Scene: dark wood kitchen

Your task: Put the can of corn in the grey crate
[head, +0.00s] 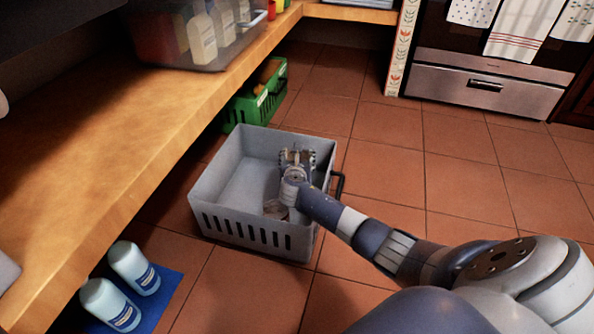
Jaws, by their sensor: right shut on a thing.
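The grey crate (222,229) stands on the tiled floor, with slotted sides and a dark handle at its right. My right arm reaches over its right wall. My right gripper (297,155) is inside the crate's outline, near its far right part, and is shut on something. The gripper hides most of what it holds, so the can of corn cannot be made out clearly. A small greyish-brown thing (274,208) shows low in the crate, partly behind my wrist; I cannot tell what it is. My left gripper is out of view.
A green crate (246,110) stands behind the grey one, under the wooden shelf (150,110). A clear bin (215,50) with bottles sits on the shelf. Two white bottles (134,268) stand on a blue mat (168,292) at lower left. The floor to the right is clear.

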